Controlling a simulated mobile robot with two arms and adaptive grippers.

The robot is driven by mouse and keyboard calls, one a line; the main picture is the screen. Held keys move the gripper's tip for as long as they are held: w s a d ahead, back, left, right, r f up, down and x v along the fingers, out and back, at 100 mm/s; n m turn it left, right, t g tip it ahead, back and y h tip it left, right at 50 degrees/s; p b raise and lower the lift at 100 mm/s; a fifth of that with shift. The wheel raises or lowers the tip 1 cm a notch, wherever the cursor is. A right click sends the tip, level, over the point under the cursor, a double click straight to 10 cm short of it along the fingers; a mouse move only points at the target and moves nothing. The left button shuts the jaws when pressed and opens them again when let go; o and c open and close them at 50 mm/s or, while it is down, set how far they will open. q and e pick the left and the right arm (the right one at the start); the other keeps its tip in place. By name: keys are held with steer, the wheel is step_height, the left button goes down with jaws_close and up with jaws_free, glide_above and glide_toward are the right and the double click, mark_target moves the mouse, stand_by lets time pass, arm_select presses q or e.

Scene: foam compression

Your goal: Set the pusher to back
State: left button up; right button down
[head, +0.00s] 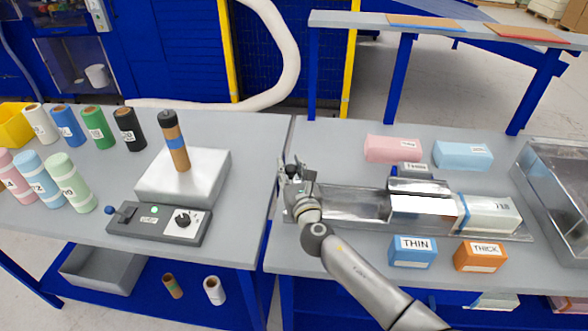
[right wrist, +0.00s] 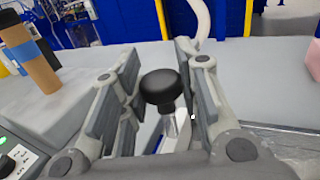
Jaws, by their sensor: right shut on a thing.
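The pusher's round black knob (right wrist: 160,87) on a metal rod (right wrist: 172,128) sits between the fingers of my right gripper (right wrist: 158,95) in the right wrist view. My right gripper (head: 293,170) is shut on this knob at the left end of the metal compression channel (head: 355,203) in the head view. Most of the pusher is hidden behind my gripper and wrist there. My left gripper is not in view.
A THIN blue block (head: 412,254) and a THICK orange block (head: 481,257) sit in front of the channel. Pink (head: 393,149) and light blue (head: 462,156) foam blocks lie behind it. A metal tray (head: 560,180) stands at right. The left table holds several rolls and a control box (head: 158,223).

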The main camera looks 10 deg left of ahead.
steer(key=shift+s+a, duration=0.1)
steer(key=shift+a, duration=0.05)
steer(key=c, duration=1.4)
jaws_free()
steer(key=o, duration=0.3)
steer(key=shift+a, duration=0.2)
steer(key=shift+d, duration=0.1)
steer(key=shift+d, duration=0.1)
steer(key=v, duration=1.1)
steer(key=shift+s, duration=0.4)
steer(key=shift+d, duration=0.1)
